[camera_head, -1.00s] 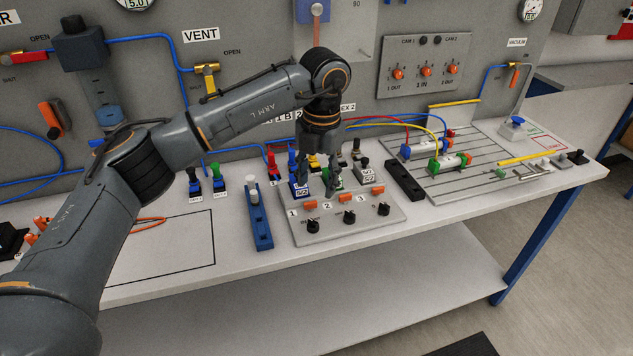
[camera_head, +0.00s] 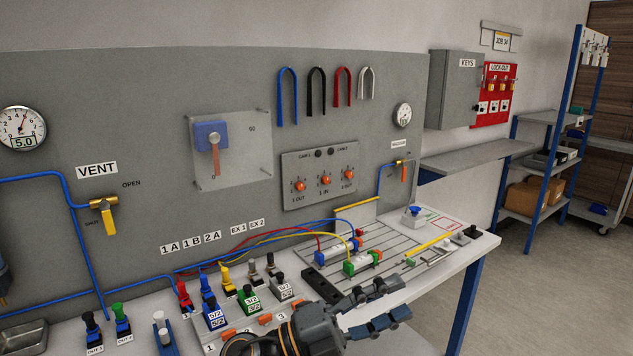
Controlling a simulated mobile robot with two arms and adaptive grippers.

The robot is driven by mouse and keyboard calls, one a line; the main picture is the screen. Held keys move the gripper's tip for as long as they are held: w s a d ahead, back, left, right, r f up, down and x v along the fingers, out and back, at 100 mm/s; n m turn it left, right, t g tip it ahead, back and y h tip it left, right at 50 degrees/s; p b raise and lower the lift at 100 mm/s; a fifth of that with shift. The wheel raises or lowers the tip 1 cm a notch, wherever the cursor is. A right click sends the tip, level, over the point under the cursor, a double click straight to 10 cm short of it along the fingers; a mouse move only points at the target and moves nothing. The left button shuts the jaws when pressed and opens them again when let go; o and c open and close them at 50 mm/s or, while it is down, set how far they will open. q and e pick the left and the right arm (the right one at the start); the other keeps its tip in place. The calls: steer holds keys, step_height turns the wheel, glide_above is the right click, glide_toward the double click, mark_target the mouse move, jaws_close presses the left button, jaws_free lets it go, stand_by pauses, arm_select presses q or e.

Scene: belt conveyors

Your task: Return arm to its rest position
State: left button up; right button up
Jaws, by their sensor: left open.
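My left gripper (camera_head: 400,298) is at the bottom of the view, right of centre, with its dark fingers pointing right. The fingers are spread and nothing shows between them. In the picture it lies in front of the table's right part, below the two cylinders. Only my gripper and a short piece of wrist with an orange ring show; the rest of my left arm is outside the picture. My right gripper is not in view.
Labelled valves, including a green one (camera_head: 249,298) and a blue one (camera_head: 214,316), stand left of my gripper. A cylinder (camera_head: 362,262) lies on the slotted plate behind it. A grey panel (camera_head: 130,130) rises behind the table. Open floor (camera_head: 550,300) lies at right.

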arm_select(q)
steer(key=w+a+f+n+t+y, duration=0.35)
steer(key=a+n+t+y, duration=0.45)
steer(key=n, duration=0.4)
steer(key=w+a+f+n+t+y, duration=0.3)
steer(key=a+f+n+t+y, duration=0.3)
steer(key=a+n, duration=0.5)
steer(key=s+a+f+n+g+y, duration=0.35)
steer(key=a+f+n+y, duration=0.2)
steer(key=f, duration=0.35)
steer(key=s+a+f+n+g, duration=0.1)
steer(key=s+a+f+g, duration=0.1)
steer(key=s+f+g, duration=0.45)
steer(key=s+a+f+n+g+y, duration=0.15)
steer(key=s+f, duration=0.25)
steer(key=s, duration=0.6)
steer(key=s+a+f+g, duration=0.3)
steer(key=s+f+g, duration=0.15)
steer(key=s, duration=0.45)
step_height(320, 180, down, 28)
steer(key=s, duration=0.2)
steer(key=s+a+f+g, duration=0.1)
steer(key=s+a+f, duration=0.2)
steer(key=s+f, duration=1.2)
steer(key=shift+s+f+g, duration=0.2)
steer(key=shift+s+g, duration=0.2)
steer(key=shift+s, duration=0.3)
